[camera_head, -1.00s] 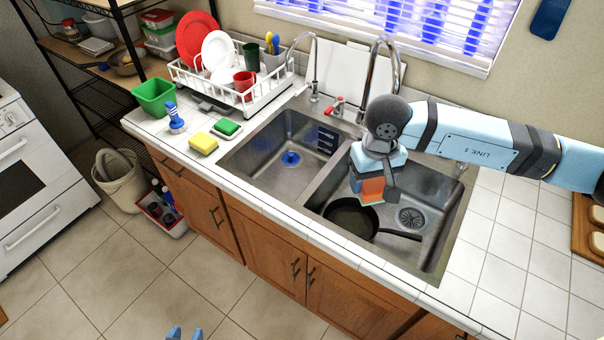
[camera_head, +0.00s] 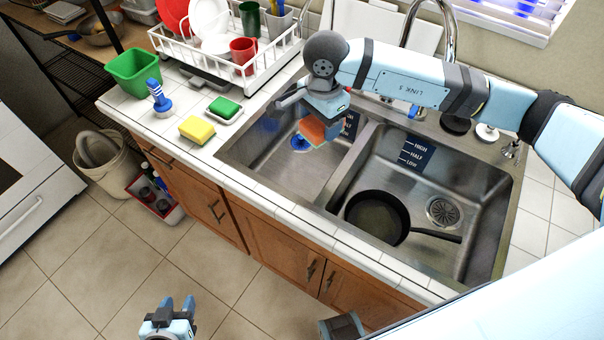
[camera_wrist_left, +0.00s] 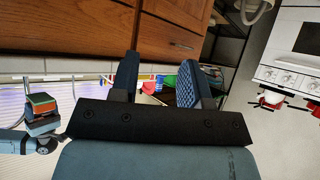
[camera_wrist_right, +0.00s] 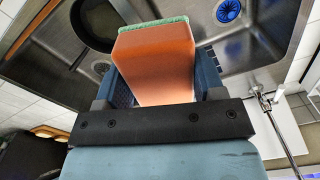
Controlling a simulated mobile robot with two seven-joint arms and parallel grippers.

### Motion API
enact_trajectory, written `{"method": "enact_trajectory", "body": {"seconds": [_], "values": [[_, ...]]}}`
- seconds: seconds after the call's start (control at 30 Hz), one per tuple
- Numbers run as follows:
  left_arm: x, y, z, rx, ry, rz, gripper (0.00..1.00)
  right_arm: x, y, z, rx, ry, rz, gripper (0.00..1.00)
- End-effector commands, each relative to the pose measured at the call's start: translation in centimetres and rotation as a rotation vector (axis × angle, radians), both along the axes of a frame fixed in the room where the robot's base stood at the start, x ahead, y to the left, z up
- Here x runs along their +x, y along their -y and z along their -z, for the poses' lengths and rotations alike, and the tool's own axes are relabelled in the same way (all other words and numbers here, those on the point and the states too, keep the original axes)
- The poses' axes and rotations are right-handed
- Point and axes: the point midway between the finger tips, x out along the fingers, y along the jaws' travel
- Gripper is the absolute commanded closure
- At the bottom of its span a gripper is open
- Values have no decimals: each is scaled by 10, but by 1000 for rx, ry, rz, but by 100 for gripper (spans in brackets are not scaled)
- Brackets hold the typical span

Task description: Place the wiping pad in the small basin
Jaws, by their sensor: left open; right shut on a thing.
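The orange wiping pad (camera_head: 312,129) with a green layer is held in my right gripper (camera_head: 325,122). In the right wrist view the pad (camera_wrist_right: 160,62) sits between the two fingers. In the head view the gripper and pad hang over the small basin (camera_head: 278,168), near the divider; the exact height is hard to tell. The blue drain (camera_head: 300,142) of that basin shows just left of the pad. My left gripper (camera_head: 178,305) is open and empty, low in front of the cabinets; its spread fingers also show in the left wrist view (camera_wrist_left: 158,85).
The large basin (camera_head: 400,165) on the right holds a dark frying pan (camera_head: 376,217). A yellow sponge (camera_head: 197,129), a green sponge (camera_head: 223,107), a blue brush (camera_head: 158,98) and a green bin (camera_head: 138,72) stand left of the sink. The dish rack (camera_head: 215,65) and faucet (camera_head: 445,30) are behind.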

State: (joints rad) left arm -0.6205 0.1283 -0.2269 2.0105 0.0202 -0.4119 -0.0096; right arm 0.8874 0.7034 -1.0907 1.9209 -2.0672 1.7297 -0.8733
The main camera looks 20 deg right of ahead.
Motion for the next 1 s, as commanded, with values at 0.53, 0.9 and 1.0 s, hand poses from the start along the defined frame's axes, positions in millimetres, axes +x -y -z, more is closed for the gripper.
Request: {"method": "enact_trajectory", "body": {"seconds": [0.53,0.9,1.0], "values": [[7,6,66,-29,-8,-9,57,32,-35,68,22,-3,1208,63],[7,8,85,-37,-24,-10,57,41,-46,85,22,-9,1638,63],[8,8,84,-37,-23,-10,57,41,-46,97,18,-12,1656,63]]}}
